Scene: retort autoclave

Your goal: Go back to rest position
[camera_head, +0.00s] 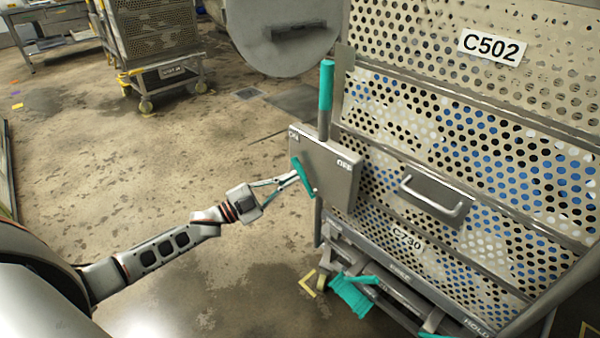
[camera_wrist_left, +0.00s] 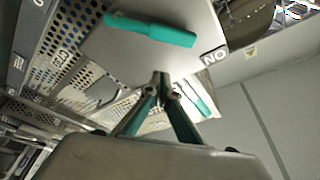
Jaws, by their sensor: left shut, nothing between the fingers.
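My left gripper (camera_head: 294,176) reaches in from the left with its fingers closed together and empty. Its tips are close to the teal lever (camera_head: 304,177) on a grey metal switch box (camera_head: 335,172); I cannot tell from the head view whether they touch. The box carries an ON label at its upper left and an OFF label at its right; the lever's upper end points toward ON. In the left wrist view the closed fingertips (camera_wrist_left: 163,79) lie below the teal lever (camera_wrist_left: 150,29), with a visible gap between them in the picture. My right gripper is not in view.
A perforated metal cart (camera_head: 440,130) labelled C502 and C730 stands at the right, with a teal-gripped post (camera_head: 326,86) and a teal pedal (camera_head: 351,296). Another cart (camera_head: 155,50) and a grey round door (camera_head: 283,32) are behind. The floor at left is open.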

